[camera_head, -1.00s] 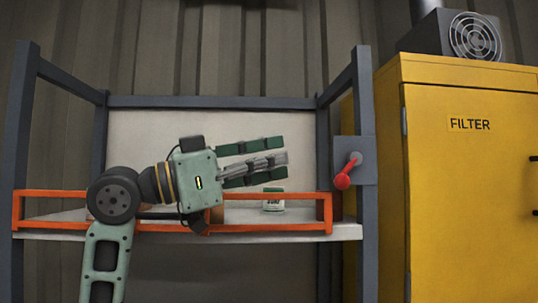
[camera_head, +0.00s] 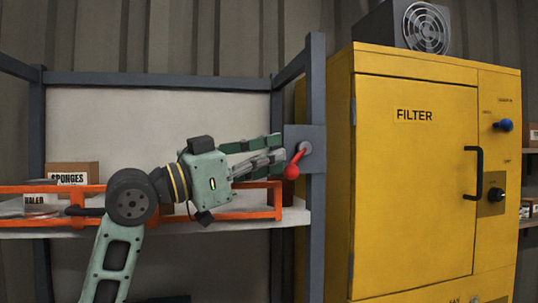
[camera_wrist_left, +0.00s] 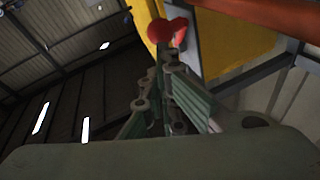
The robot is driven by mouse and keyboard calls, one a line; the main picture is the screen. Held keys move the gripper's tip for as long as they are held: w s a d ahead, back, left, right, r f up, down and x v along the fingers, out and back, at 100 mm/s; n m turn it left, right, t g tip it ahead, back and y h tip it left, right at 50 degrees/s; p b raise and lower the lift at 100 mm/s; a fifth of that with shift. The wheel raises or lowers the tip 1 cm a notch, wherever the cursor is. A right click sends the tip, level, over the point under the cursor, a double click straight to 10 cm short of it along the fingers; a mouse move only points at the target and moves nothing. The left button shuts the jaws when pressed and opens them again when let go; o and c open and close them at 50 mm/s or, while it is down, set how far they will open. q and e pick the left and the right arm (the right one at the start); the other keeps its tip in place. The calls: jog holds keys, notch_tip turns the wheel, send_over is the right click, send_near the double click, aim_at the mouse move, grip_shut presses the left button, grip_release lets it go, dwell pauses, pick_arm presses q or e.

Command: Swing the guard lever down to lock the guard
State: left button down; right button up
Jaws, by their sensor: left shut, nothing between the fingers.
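The guard lever (camera_head: 291,171) is a red handle with a round knob, pivoted on a grey plate (camera_head: 316,137) on the rack's right post. It slants down and to the left from its pivot. The orange guard (camera_head: 247,215) runs across the front of the rack shelf. My left gripper (camera_head: 278,151) is shut and empty, its fingertips just left of the lever in the head view; I cannot tell whether they touch it. In the left wrist view the red knob (camera_wrist_left: 160,31) shows beyond the fingertips (camera_wrist_left: 160,76). My right gripper is not in view.
A yellow filter cabinet (camera_head: 410,190) with a black door handle stands right of the rack, close to the lever. A SPONGES box (camera_head: 75,172) is on the shelf at left. A grey fan unit (camera_head: 405,25) sits on the cabinet.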

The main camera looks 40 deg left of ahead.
pick_arm(q)
jog(key=b, duration=0.1)
jog(key=f+t+b, duration=0.1)
jog(key=b, duration=0.1)
jog(key=shift+w+d+f+n+t+b, duration=0.1)
jog(key=shift+w+f+n+t+b, duration=0.2)
jog(key=shift+w, duration=0.1)
jog(key=shift+r, duration=0.1)
